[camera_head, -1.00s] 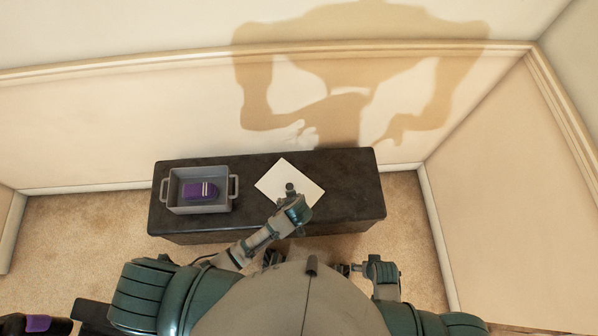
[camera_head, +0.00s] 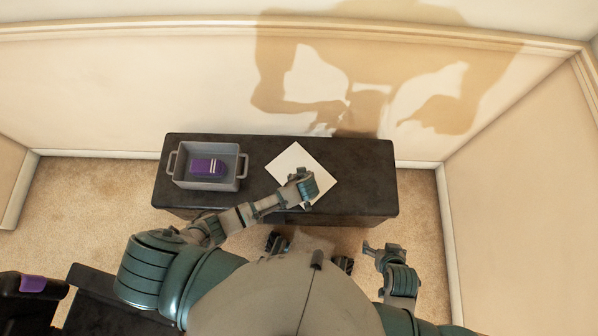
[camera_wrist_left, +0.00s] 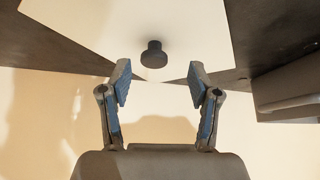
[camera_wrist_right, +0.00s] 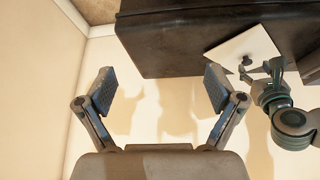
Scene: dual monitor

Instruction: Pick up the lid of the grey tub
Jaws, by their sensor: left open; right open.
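The lid (camera_head: 297,160) is a pale square plate lying flat on the dark cabinet, right of the grey tub (camera_head: 210,186). Its dark knob (camera_wrist_left: 153,54) stands up near its middle in the left wrist view. My left gripper (camera_wrist_left: 160,82) is open and empty, with the knob ahead of and between its spread fingertips, apart from them. In the head view my left wrist covers the knob and fingers. The lid also shows in the right wrist view (camera_wrist_right: 262,47). My right gripper (camera_head: 372,247) is open and empty, off the cabinet's front right; its fingers also show in the right wrist view (camera_wrist_right: 160,88).
A purple block with white stripes (camera_head: 207,167) lies in the tub. The dark cabinet (camera_head: 365,180) is clear right of the lid. A wall runs close behind it. Another dark piece with purple (camera_head: 33,284) is at lower left.

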